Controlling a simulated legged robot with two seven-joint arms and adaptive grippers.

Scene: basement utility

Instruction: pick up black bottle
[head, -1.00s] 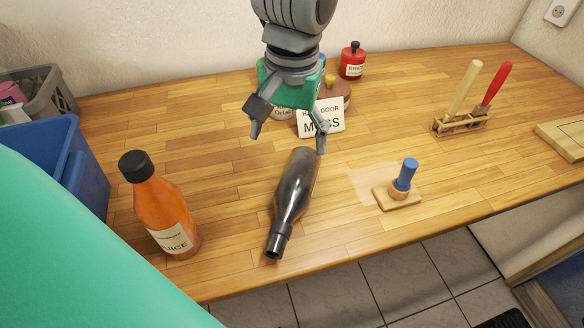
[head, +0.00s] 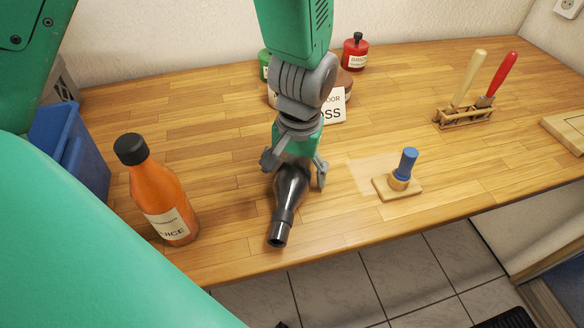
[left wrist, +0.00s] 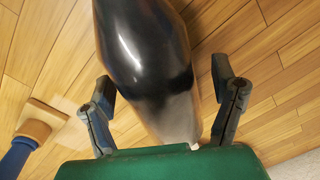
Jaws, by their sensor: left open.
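The black bottle (head: 288,200) lies on its side on the wooden table, its neck toward the front edge. My left gripper (head: 295,178) is over the bottle's rear part, with one finger on each side of it. In the left wrist view the dark bottle (left wrist: 145,60) runs between the two open fingers (left wrist: 163,105), with a visible gap on each side. The gripper hides the bottle's base end in the head view. My right gripper is not seen.
An orange juice bottle (head: 160,195) stands to the left. A wooden stand with a blue peg (head: 404,170) is to the right. A sign (head: 334,108), jars and a red bottle (head: 354,54) are behind. A blue bin (head: 75,150) is at the far left. The front edge is close.

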